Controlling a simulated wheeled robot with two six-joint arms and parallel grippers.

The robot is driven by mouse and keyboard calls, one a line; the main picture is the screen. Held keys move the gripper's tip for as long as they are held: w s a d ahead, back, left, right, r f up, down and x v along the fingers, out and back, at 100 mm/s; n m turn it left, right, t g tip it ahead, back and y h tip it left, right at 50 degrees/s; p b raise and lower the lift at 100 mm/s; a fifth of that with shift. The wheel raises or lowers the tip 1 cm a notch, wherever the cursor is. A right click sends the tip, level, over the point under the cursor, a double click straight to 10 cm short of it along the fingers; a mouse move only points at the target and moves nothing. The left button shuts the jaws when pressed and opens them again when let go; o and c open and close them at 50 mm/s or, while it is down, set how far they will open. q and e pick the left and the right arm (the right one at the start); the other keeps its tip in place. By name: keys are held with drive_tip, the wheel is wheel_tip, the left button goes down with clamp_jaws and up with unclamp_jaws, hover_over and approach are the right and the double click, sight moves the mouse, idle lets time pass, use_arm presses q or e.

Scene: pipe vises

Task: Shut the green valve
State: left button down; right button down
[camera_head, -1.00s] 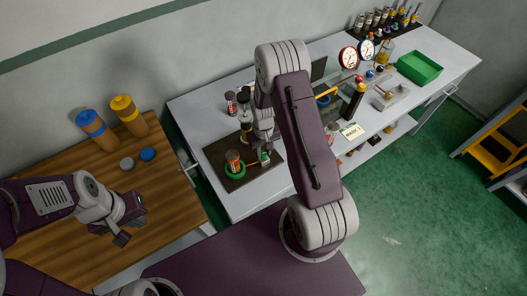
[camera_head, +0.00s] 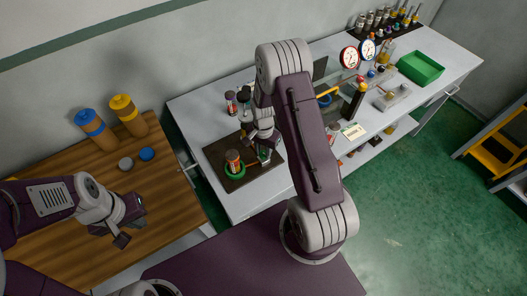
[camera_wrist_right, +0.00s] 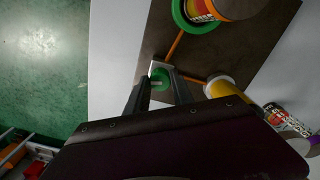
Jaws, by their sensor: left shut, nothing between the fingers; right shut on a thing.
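The green valve (camera_wrist_right: 160,76) sits on a thin orange pipe on a dark board (camera_head: 213,151). In the right wrist view it lies between the fingers of my right gripper (camera_wrist_right: 158,92), which is shut on it. In the head view my right gripper (camera_head: 264,154) reaches down over the board's right side and largely hides the valve. A red-orange canister (camera_head: 233,158) stands in a green ring (camera_head: 235,171) left of the valve. A yellow cylinder (camera_wrist_right: 220,88) stands on the pipe's other side. My left gripper (camera_head: 122,238) is shut and empty over the wooden table.
The wooden table (camera_head: 165,200) holds blue (camera_head: 90,124) and yellow (camera_head: 123,108) cylinders and two small caps. The white bench holds gauges (camera_head: 349,57), bottles and a green tray (camera_head: 420,67). A small card (camera_head: 353,131) lies right of my right arm.

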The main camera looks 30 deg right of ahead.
sight(263, 154)
drive_tip(key=shift+s+m, duration=0.1)
drive_tip(key=shift+m, duration=1.7)
drive_tip(key=c, duration=1.1)
unclamp_jaws()
drive_tip(key=shift+a, duration=0.1)
drive_tip(key=shift+r, duration=0.3)
wheel_tip(263, 154, up, 8)
drive_tip(key=shift+r+b, duration=0.2)
drive_tip(key=shift+b, duration=0.2)
